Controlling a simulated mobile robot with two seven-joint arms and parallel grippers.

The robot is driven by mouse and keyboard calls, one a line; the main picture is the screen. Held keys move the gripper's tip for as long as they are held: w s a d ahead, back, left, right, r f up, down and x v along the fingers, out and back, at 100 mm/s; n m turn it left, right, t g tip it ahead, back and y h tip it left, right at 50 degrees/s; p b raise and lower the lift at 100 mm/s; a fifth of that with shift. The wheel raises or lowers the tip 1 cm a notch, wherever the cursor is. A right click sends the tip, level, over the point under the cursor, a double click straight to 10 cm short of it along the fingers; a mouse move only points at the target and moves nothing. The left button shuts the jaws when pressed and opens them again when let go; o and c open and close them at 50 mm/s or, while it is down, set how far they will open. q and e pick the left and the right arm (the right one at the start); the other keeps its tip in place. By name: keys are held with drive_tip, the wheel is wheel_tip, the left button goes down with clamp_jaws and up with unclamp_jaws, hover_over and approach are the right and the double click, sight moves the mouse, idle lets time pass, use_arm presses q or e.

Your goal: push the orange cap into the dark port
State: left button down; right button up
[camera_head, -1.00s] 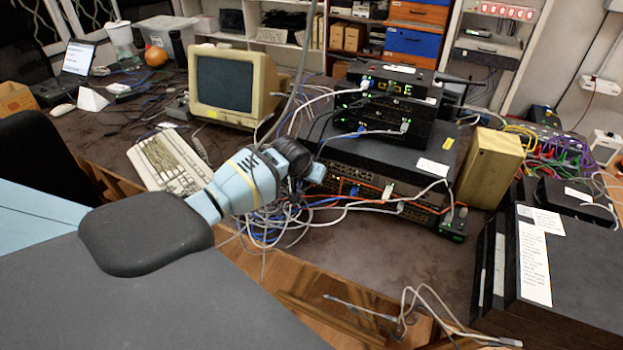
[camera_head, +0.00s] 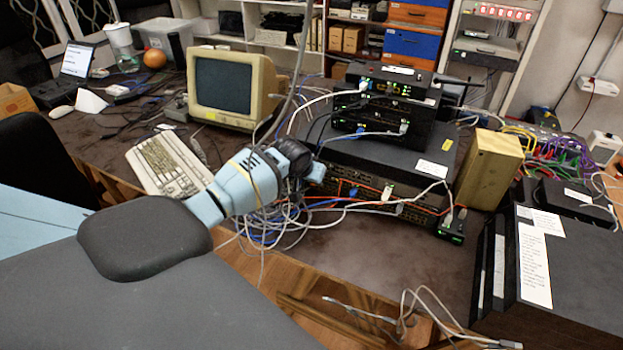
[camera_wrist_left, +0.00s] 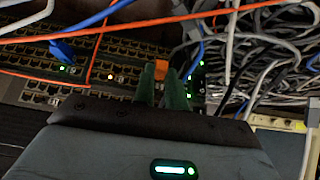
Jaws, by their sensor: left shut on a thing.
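The orange cap (camera_wrist_left: 161,70) shows as a small orange patch at the fingertips of my left gripper (camera_wrist_left: 168,82) in the left wrist view. The two dark green fingers are shut on it, at the right end of a rack switch front (camera_wrist_left: 110,52) with rows of ports. The dark port cannot be singled out; the cap and fingers hide the area behind them. I cannot tell whether the cap touches the switch. In the head view my left wrist reaches the left side of the stacked switches (camera_head: 375,184), and its fingertips and the cap cannot be made out. My right gripper is not in view.
Orange and blue cables (camera_wrist_left: 70,50) cross before the ports. A dense grey cable bundle (camera_wrist_left: 275,60) hangs to the right. In the head view a keyboard (camera_head: 168,163) and CRT monitor (camera_head: 228,85) lie left, and a tan box (camera_head: 487,170) right.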

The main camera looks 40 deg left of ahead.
use_arm(q)
drive_tip(key=shift+w, duration=0.25)
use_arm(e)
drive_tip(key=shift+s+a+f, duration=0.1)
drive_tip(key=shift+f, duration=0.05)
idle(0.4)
use_arm(q)
drive_tip(key=c, duration=1.4)
unclamp_jaws()
drive_tip(key=shift+a, duration=0.1)
drive_tip(key=shift+o, duration=0.2)
